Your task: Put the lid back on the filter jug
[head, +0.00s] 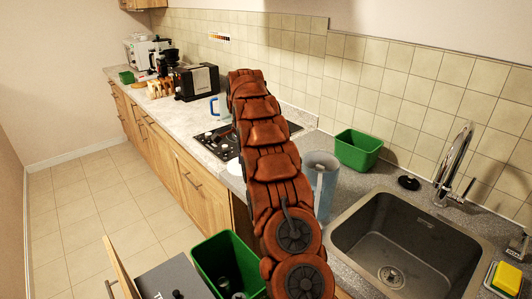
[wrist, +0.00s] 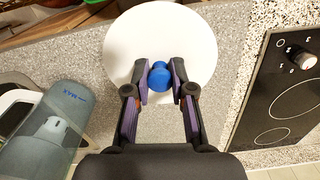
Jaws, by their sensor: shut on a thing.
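A round white lid (wrist: 115,48) with a blue knob (wrist: 159,76) is at the top middle of the wrist view. My gripper (wrist: 160,82) is shut on the knob from both sides. A white edge of the lid (head: 235,167) shows left of my arm in the head view, where my gripper is hidden. I cannot tell whether the lid touches the counter. The grey-blue translucent filter jug (wrist: 42,132), marked MAX, is to the left of the lid and apart from it. The jug (head: 324,172) also shows beside my arm, near the sink.
The black hob (wrist: 285,85) lies right of the lid. A green container (head: 357,149) stands behind the jug, and the sink (head: 400,255) lies to its right. A blue-handled clear vessel (head: 223,106) stands beyond the hob. A green bin (head: 225,262) is below the counter front.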

